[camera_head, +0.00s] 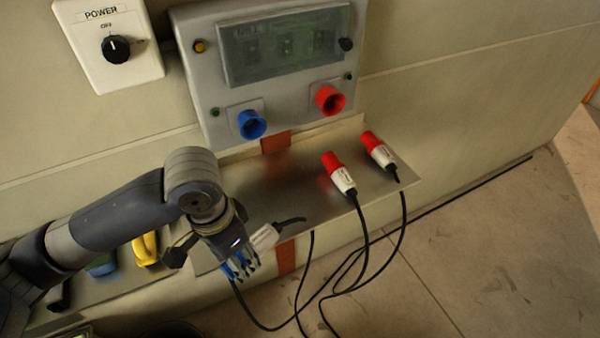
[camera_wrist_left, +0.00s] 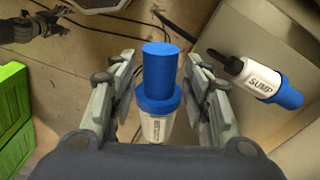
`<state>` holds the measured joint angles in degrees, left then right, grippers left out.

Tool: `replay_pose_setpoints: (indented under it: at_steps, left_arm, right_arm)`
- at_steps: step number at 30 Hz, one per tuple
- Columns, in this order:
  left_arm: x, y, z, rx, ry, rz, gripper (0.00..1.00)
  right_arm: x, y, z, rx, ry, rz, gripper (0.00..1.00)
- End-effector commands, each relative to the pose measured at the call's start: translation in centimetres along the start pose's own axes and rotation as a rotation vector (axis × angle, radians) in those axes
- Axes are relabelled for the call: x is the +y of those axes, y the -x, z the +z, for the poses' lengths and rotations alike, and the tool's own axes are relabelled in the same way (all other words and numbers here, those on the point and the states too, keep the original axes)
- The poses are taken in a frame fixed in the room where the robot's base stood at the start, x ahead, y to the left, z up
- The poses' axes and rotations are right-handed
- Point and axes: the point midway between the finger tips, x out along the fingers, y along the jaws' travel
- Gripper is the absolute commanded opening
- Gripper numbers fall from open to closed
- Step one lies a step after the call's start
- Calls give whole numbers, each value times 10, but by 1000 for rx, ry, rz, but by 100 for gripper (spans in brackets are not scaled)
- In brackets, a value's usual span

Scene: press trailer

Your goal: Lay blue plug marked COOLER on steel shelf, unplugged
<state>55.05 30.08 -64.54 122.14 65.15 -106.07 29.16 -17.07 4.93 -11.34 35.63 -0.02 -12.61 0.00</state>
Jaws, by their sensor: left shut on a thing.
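My left gripper (camera_head: 240,268) is low at the front left of the steel shelf (camera_head: 300,205). In the left wrist view its fingers (camera_wrist_left: 160,105) are shut on a blue plug (camera_wrist_left: 161,75) with a white body; its small label is turned sideways and I cannot read it. A second blue plug marked SUMP (camera_wrist_left: 262,80) lies to the right of the fingers. In the head view a white plug body (camera_head: 264,237) with a cable shows on the shelf beside the gripper. A grey gripper (camera_wrist_left: 42,24), probably my right one, shows at the upper left of the wrist view.
Two red plugs (camera_head: 338,172) (camera_head: 378,150) lie at the shelf's right. Above are a blue socket (camera_head: 252,125), a red socket (camera_head: 329,100) and a POWER knob (camera_head: 117,49). Cables (camera_head: 355,265) hang off the front edge. The shelf's middle is clear. Green crates (camera_wrist_left: 14,90) stand left in the wrist view.

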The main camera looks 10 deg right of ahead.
Motion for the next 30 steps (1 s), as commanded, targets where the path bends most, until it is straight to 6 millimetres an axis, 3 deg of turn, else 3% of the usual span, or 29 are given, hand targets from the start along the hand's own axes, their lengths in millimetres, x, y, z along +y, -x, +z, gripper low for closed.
replay_pose_setpoints:
  at_steps: [12, 21, 30]
  left_arm:
    - [-50, -9, -64, 2, 14, -2, 16]
    - [-83, -17, -108, 1, 12, -1, 16]
    - [-96, -25, -124, 1, 9, 0, 16]
  right_arm:
    - [-17, 18, 2, -6, -2, -20, 68]
    - [-8, 30, 1, -6, 1, -10, 68]
    - [-2, 35, 0, -5, -1, -4, 68]
